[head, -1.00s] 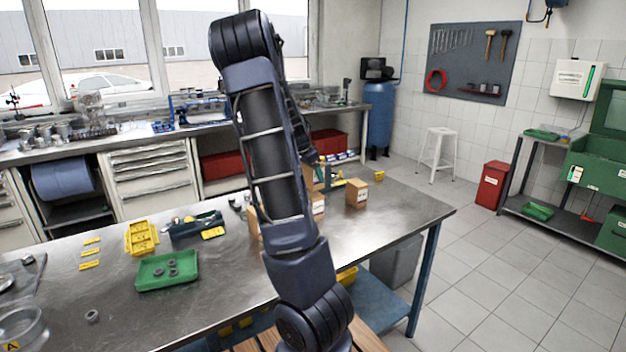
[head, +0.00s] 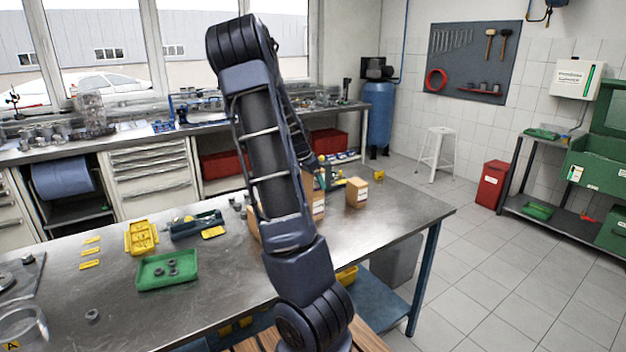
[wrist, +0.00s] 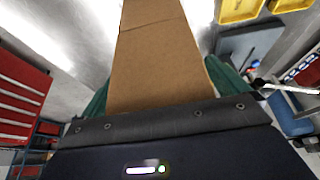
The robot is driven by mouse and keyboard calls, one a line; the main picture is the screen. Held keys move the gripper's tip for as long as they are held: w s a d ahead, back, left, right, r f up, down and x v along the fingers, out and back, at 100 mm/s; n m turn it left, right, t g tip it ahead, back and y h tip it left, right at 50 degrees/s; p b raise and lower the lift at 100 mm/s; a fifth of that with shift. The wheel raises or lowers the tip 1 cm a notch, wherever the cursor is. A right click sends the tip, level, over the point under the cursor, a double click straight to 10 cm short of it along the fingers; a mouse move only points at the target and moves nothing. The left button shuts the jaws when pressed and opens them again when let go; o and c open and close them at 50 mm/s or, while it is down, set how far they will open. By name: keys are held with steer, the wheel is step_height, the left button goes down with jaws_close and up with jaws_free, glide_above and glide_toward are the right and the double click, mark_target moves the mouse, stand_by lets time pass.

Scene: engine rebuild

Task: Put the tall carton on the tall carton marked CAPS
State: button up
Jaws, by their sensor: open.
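A brown carton (wrist: 160,55) fills the middle of the wrist view, its plain side between the two green fingers of my gripper (wrist: 165,90). My gripper is open around it; I cannot tell whether a finger touches it. In the head view my gripper (head: 324,176) is partly hidden behind my arm. A tall carton with a pale label (head: 318,203) stands beside my arm, partly covered. Another brown carton (head: 253,222) shows only a strip at the arm's left edge. Labels are too small to read, so I cannot tell which carton is marked CAPS.
A smaller carton (head: 357,193) stands to the right on the steel bench (head: 400,212). A green tray (head: 166,272) with grey parts, a yellow bin (head: 142,237) and a dark tool caddy (head: 195,225) lie to the left. The bench's right end is clear.

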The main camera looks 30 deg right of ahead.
steer(key=v, duration=1.2)
steer(key=s+a+r+n+t+y, duration=0.1)
steer(key=s+a+n+t+y, duration=0.1)
steer(key=s+a+n, duration=0.7)
steer(key=s+a+r+n+t+y, duration=0.2)
steer(key=s+a+n, duration=0.7)
steer(key=s+a, duration=1)
steer(key=shift+a+r+t, duration=0.3)
steer(key=shift+a+r, duration=0.05)
steer(key=shift+a, duration=0.45)
